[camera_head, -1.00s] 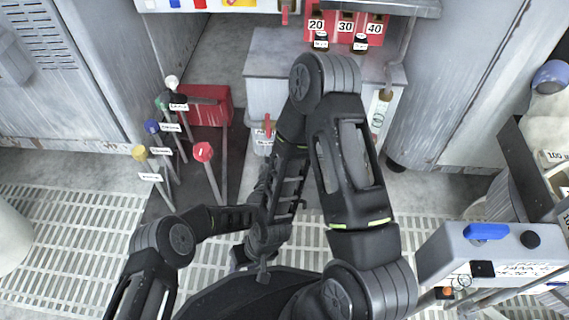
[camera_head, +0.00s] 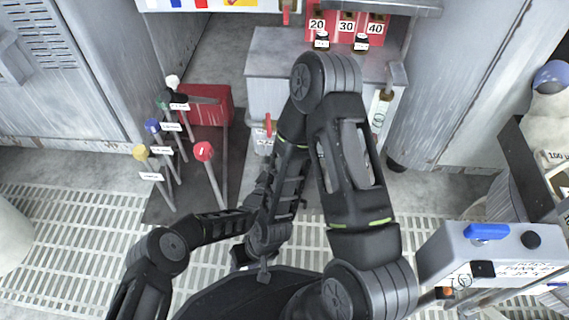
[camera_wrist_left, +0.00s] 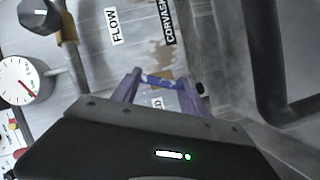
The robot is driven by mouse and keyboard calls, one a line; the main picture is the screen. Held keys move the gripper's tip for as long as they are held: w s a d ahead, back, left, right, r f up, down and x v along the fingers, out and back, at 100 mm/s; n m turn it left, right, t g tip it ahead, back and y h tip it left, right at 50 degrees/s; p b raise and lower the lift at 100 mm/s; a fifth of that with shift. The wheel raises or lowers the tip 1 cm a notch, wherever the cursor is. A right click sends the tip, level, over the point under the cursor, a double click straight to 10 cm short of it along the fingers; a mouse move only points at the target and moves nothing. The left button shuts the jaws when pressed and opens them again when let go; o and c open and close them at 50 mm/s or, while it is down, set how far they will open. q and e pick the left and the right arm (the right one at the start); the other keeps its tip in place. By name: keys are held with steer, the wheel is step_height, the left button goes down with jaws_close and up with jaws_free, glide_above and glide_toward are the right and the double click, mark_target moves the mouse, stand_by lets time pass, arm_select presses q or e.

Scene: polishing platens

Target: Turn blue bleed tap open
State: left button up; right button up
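In the left wrist view, my left gripper (camera_wrist_left: 160,88) shows two purple-tinted fingers standing apart, with a bluish-purple bar (camera_wrist_left: 163,82) spanning between their tips. I cannot tell whether the fingers press on this bar or whether it is the bleed tap. Labels reading FLOW and another word lie beyond it. In the head view, a blue handle (camera_head: 486,231) lies on a pale box at the right, and a blue-knobbed lever (camera_head: 152,126) stands at the left, apart from both arms. My right gripper (camera_head: 263,271) is low in the middle, small and dark; its fingers are unclear. My left gripper is hidden there.
Yellow (camera_head: 140,152) and red (camera_head: 203,151) knobbed levers stand at the left. A grey cabinet (camera_head: 277,62) stands behind my arms. The wrist view shows a round gauge (camera_wrist_left: 22,80) and a black knob (camera_wrist_left: 38,13). Grated floor (camera_head: 60,235) is open at the left.

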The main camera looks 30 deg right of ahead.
arm_select(q)
steer(key=o, duration=0.4)
steer(key=shift+o, duration=0.2)
steer(key=shift+s+a+r+p, duration=0.25)
steer(key=shift+a+p, duration=0.1)
steer(key=shift+p, duration=0.1)
steer(key=f+p+v, duration=0.1)
steer(key=p+v, duration=0.2)
steer(key=v, duration=0.3)
steer(key=shift+s+a+r+p, duration=0.3)
steer(key=shift+a+r, duration=0.1)
steer(key=shift+c, duration=0.5)
